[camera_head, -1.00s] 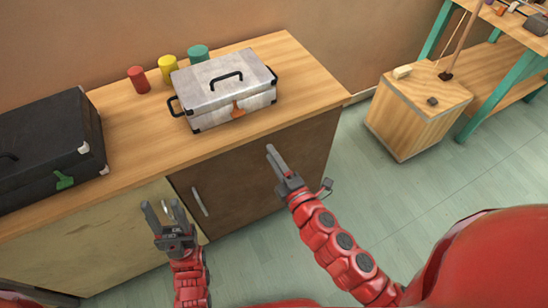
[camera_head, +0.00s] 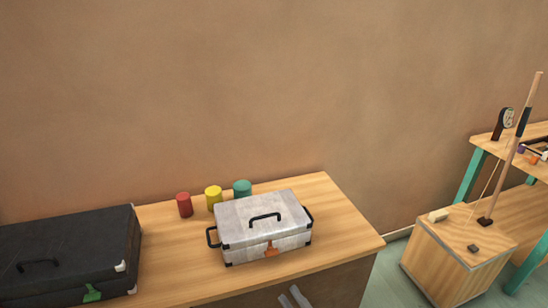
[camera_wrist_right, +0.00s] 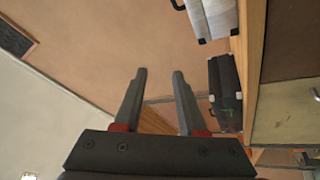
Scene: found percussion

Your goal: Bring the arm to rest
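My right gripper (camera_head: 292,298) shows only as two grey fingertips at the bottom edge of the head view, in front of the cabinet. In the right wrist view my right gripper (camera_wrist_right: 158,74) has its two fingers apart with nothing between them. My left gripper is outside the head view.
A silver case (camera_head: 240,227), a black case (camera_head: 60,250) and red (camera_head: 184,206), yellow (camera_head: 213,199) and green (camera_head: 242,189) cylinders stand on a wooden counter (camera_head: 345,222). At right are a wooden box (camera_head: 440,262) and a teal-legged shelf (camera_head: 469,178).

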